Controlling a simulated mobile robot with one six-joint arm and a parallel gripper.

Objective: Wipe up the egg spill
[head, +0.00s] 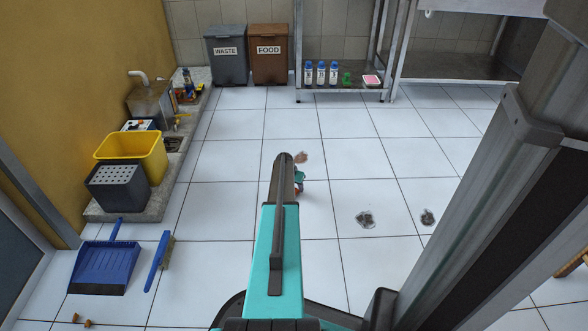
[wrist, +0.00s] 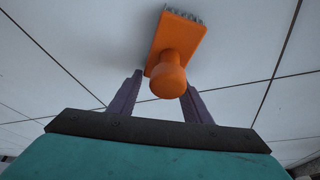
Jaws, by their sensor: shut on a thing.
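My gripper (wrist: 164,84) has its two purple fingers on either side of the round knob of an orange brush (wrist: 178,42) with grey bristles at its far end. The fingers are shut on it, with pale floor tiles behind. A small pinkish-brown patch (head: 302,157) shows just right of the arm's far end. Two wet-looking patches with dark grey bits, one nearer (head: 365,219) and one further right (head: 428,217), lie on the tiles. I cannot tell which patch is egg.
A yellow tub (head: 131,153) and grey perforated bucket (head: 117,188) stand left. A blue dustpan (head: 103,268) and blue hand brush (head: 157,262) lie front left. WASTE (head: 228,68) and FOOD (head: 269,68) bins stand behind. A low shelf (head: 342,96) holds bottles.

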